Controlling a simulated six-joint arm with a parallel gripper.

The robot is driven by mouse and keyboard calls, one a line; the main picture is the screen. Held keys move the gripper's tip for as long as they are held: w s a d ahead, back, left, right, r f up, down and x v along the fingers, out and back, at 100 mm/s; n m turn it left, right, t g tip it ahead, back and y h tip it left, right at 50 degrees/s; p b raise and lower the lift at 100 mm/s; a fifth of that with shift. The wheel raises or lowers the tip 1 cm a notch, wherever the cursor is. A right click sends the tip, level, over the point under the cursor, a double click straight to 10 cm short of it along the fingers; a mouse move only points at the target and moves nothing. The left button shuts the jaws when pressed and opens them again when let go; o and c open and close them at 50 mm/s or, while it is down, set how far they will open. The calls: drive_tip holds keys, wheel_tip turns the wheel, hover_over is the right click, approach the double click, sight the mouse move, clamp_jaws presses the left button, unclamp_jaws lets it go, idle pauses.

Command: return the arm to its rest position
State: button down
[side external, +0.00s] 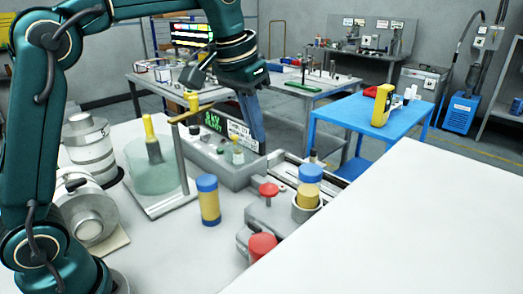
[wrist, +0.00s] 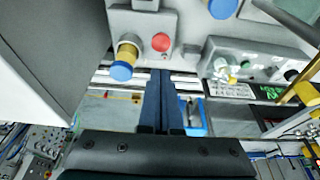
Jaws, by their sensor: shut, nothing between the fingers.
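My gripper (side external: 259,142) hangs from my arm in the upper middle of the side external view, pointing down above the grey device with a green display (side external: 222,165). Its dark blue fingers are together with nothing between them. In the wrist view the closed fingers (wrist: 160,78) reach up the middle of the picture. They stand apart from the blue-capped yellow bottle (wrist: 123,68) and the red button (wrist: 161,42) there. The exact height of the fingertips above the bench is hard to tell.
A second blue-capped yellow bottle (side external: 208,200) stands on the white table. A glass vessel (side external: 153,178) holds a yellow-handled tool (side external: 150,135), beside an upright post (side external: 181,160). Metal canisters (side external: 90,148) stand at left. The white surface (side external: 410,220) at right is clear.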

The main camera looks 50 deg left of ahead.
idle(0.3)
drive_tip(key=s+r+t, duration=0.2)
drive_tip(key=s+r, duration=0.1)
drive_tip(key=s, duration=0.5)
drive_tip(key=s+f, duration=0.9)
drive_tip(key=s, duration=0.1)
drive_tip(key=shift+d+f, duration=0.2)
drive_tip(key=shift+f, duration=0.05)
idle(1.6)
